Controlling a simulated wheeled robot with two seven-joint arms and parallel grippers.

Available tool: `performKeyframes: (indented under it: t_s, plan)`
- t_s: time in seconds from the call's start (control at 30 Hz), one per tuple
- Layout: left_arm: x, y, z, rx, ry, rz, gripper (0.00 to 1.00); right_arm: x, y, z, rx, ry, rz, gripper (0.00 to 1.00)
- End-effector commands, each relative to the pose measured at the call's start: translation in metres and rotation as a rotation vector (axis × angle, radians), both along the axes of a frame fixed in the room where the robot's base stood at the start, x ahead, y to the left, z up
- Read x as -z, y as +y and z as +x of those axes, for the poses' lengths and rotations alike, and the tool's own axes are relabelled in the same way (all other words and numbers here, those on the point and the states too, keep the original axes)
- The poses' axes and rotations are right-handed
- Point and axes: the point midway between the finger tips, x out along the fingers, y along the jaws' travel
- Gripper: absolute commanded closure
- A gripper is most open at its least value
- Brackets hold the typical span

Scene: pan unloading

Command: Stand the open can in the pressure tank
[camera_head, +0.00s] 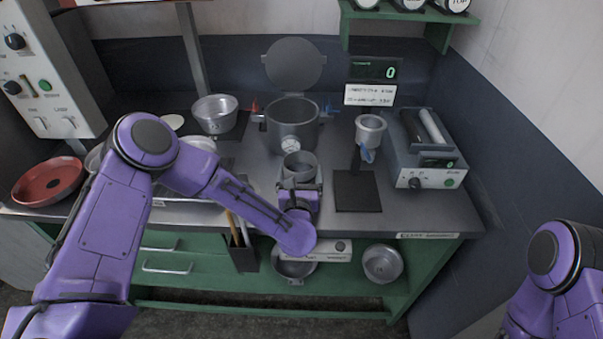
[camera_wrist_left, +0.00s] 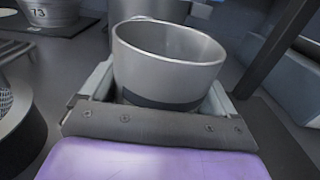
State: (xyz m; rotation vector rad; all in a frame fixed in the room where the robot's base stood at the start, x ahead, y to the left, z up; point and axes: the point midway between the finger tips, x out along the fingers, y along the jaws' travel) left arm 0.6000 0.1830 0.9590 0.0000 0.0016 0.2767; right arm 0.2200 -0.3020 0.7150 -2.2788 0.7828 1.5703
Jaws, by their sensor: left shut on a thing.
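The open can (camera_head: 299,164) is a grey metal cup with an open top. My left gripper (camera_head: 300,184) is shut on it and holds it upright in front of the pressure tank. In the left wrist view the can (camera_wrist_left: 168,62) stands between the fingers of the left gripper (camera_wrist_left: 150,105), and its inside looks empty. The pressure tank (camera_head: 292,125) is a wide grey pot with a gauge on its front and its round lid (camera_head: 294,63) raised behind it. My right gripper is out of view; only part of the right arm shows at the lower right.
A metal cup (camera_head: 370,130) sits on a stand with a black base (camera_head: 357,192) right of the can. A grey device with rollers (camera_head: 425,150) is farther right. A pot (camera_head: 215,114) stands left of the tank, and a red pan (camera_head: 48,181) lies at the far left.

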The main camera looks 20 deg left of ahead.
Motion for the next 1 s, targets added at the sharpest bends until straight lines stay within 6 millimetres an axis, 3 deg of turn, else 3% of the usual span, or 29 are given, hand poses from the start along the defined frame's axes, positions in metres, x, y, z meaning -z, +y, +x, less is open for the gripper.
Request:
performKeyframes:
  t_s: [0.23, 0.27, 0.6, 1.0]
  plan:
    - [0.004, 0.0, 0.0, 0.0, -0.002, 0.0, 0.61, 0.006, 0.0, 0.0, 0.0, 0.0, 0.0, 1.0]
    - [0.003, 0.0, 0.0, 0.0, 0.0, 0.0, 0.01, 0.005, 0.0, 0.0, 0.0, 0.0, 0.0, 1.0]
    - [0.0, -0.001, -0.003, 0.002, 0.001, 0.0, 0.0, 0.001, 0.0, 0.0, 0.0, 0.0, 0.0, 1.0]
    - [0.004, -0.028, -0.095, 0.005, 0.001, 0.002, 0.0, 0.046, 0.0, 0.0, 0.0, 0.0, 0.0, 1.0]
